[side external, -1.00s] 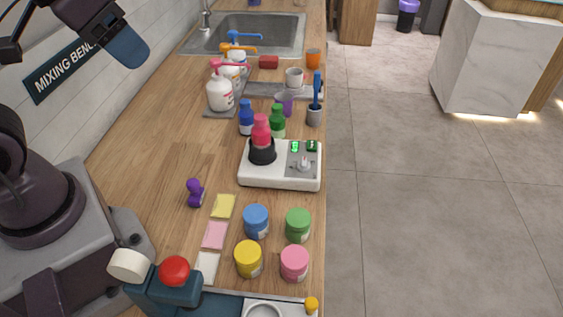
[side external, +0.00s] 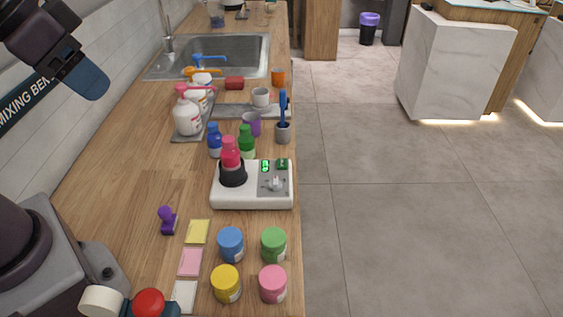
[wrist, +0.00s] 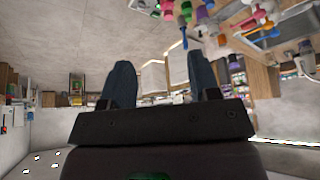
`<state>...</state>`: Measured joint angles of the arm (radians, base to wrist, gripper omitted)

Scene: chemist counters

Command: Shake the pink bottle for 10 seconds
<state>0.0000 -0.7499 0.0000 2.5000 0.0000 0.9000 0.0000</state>
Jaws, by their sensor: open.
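The pink bottle (side external: 231,152) stands upright in the black round holder (side external: 232,175) of a white mixer (side external: 228,196) on the wooden counter. Its lower part is hidden in the holder. The mixer has green displays and a knob on its right side. My gripper (side external: 90,82) hangs at the upper left, above the counter and well away from the bottle. The wrist view shows its two blue-grey fingers (wrist: 160,82) spread apart with nothing between them.
Blue (side external: 214,140) and green (side external: 246,141) bottles stand close behind the pink one. Pump bottles (side external: 187,118), cups (side external: 251,124) and a sink (side external: 215,55) lie further back. Several lidded jars (side external: 230,244), coloured pads (side external: 190,262) and a purple stamp-like object (side external: 168,220) are in front.

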